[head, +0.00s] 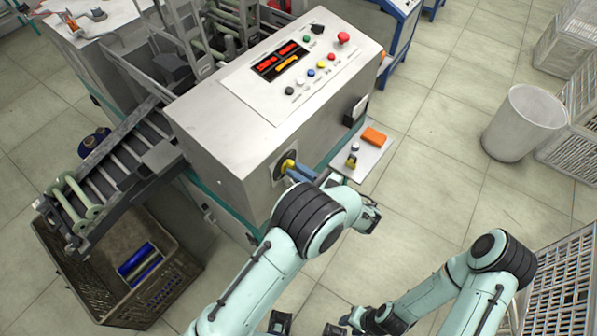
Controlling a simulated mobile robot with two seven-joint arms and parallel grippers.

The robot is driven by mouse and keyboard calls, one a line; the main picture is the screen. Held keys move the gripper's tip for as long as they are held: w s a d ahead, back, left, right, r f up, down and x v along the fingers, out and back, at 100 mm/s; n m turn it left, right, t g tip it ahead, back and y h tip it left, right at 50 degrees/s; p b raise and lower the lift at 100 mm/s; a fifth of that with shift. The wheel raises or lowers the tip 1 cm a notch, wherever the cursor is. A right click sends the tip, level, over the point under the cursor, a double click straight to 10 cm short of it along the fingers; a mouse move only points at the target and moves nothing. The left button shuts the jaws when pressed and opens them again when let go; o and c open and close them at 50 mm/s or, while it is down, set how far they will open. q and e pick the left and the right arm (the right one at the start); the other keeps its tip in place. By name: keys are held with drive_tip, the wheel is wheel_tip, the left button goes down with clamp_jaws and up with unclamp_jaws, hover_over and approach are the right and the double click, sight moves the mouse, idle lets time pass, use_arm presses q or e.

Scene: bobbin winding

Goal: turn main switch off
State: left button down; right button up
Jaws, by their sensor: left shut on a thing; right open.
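My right gripper (348,322) is open, low at the bottom edge of the picture, away from the cabinet and holding nothing that I can see.
The cabinet top has a panel (250,85) with lit red and orange displays, coloured buttons and a red mushroom button (343,38). A small shelf (368,161) with an orange block juts out right of the switch. A brown crate (85,290) stands lower left, a white bin (520,125) right.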

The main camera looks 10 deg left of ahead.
use_arm(q)
drive_tip(key=n+b, duration=0.1)
drive_tip(key=n, duration=0.1)
drive_tip(key=n+b, duration=0.2)
drive_tip(key=shift+s+f+n, duration=0.15)
drive_tip(key=shift+s+n, duration=0.05)
drive_tip(key=shift+n, duration=0.1)
drive_tip(key=shift+s+a+f+n+b, duration=0.1)
drive_tip(key=shift+f+n+b, duration=0.05)
drive_tip(key=shift+n+b, duration=2.65)
drive_tip(key=shift+s+a+f+n+b, duration=0.15)
drive_tip(key=shift+n+b, duration=1.75)
drive_tip(key=shift+n, duration=1.7)
use_arm(e)
wheel_tip(320, 180, down, 12)
drive_tip(key=shift+s+t, duration=0.3)
drive_tip(key=shift+s, duration=0.15)
use_arm(q)
drive_tip(key=shift+d, duration=0.1)
drive_tip(key=c, duration=1.1)
unclamp_jaws()
